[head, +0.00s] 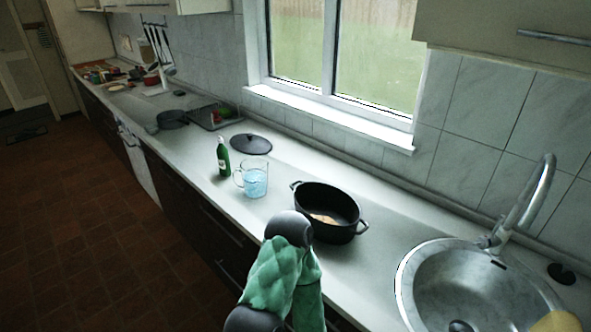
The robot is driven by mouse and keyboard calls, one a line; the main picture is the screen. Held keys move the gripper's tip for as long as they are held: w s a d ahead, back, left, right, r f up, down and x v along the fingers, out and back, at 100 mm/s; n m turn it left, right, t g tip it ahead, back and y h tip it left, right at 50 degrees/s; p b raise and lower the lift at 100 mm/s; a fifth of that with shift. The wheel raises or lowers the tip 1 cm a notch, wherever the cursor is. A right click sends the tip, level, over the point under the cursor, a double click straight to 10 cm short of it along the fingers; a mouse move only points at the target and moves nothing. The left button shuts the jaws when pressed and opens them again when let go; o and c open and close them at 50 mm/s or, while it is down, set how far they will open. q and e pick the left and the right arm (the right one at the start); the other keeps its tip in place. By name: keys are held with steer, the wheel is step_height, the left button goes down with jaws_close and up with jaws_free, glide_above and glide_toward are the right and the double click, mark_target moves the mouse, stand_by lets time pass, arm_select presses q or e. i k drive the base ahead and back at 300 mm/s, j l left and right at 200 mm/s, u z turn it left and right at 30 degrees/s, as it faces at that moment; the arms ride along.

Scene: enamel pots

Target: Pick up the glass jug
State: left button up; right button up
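The glass jug (255,180) stands upright on the counter in the head view, left of the black pot. It is clear, with light blue contents, and its handle is on its left side. A dark and green arm part of mine rises from the bottom middle, in front of the black pot and below the jug, apart from the jug. I cannot tell which arm it belongs to. No gripper fingertips show for either arm, and nothing touches the jug.
A green bottle (223,157) stands close to the jug's left. A black lid (251,144) lies behind the jug. The open black pot (330,208) stands to its right, then the round steel sink (407,272). The pale counter (226,193) is clear at its front edge.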

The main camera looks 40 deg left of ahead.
mark_target(249, 180)
steer(key=j+z, duration=0.15)
steer(key=j, duration=0.35)
steer(key=j+z, duration=0.1)
steer(key=j, duration=0.4)
steer(key=j+z, duration=0.15)
steer(key=j, duration=0.35)
steer(key=k+j+z, duration=0.15)
steer(key=j, duration=0.35)
steer(key=j+z, duration=0.1)
steer(key=j, duration=0.35)
steer(key=k+j+z, duration=0.15)
steer(key=j, duration=0.35)
